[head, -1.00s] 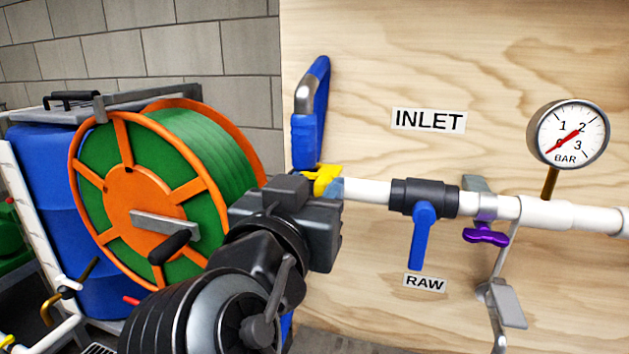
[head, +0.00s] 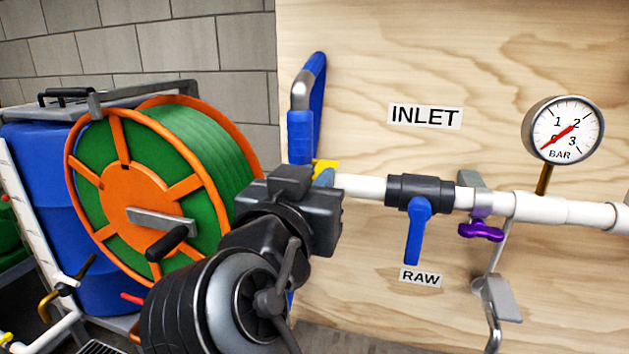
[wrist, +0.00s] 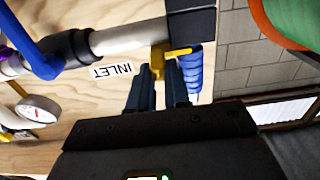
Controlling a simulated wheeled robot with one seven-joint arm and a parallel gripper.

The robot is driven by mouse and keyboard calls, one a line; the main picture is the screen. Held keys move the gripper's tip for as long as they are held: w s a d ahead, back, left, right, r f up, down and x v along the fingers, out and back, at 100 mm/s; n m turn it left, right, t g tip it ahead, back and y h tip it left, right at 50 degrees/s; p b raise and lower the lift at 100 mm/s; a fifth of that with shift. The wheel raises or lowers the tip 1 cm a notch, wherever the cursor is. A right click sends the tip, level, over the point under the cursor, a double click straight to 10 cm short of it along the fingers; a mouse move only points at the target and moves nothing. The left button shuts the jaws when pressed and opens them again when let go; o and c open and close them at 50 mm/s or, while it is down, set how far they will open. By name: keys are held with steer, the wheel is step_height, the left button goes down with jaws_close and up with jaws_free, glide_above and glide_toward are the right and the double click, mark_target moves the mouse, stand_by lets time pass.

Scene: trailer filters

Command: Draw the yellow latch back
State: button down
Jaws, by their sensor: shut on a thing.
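The yellow latch (head: 326,165) is at the left end of the white inlet pipe, just below the blue hose. Only its top shows in the head view, above my gripper (head: 325,179). My gripper is shut on the latch. The gripper body hides the lower part of the latch and the pipe end in the head view.
A blue valve handle (head: 418,232) hangs from the pipe (head: 360,187) to the right, with a purple wing handle (head: 481,231) beyond it. A pressure gauge (head: 563,130) stands farther right. The orange and green hose reel (head: 140,203) stands close on the left.

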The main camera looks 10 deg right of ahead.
stand_by(0.3)
steer(key=shift+s+d, duration=0.2)
steer(key=shift+d, duration=0.4)
steer(key=shift+s+d, duration=0.2)
steer(key=shift+d, duration=0.4)
steer(key=c, duration=1.1)
jaws_free()
steer(key=shift+d, duration=0.1)
steer(key=shift+b+v, duration=0.65)
steer(key=shift+v, duration=3.3)
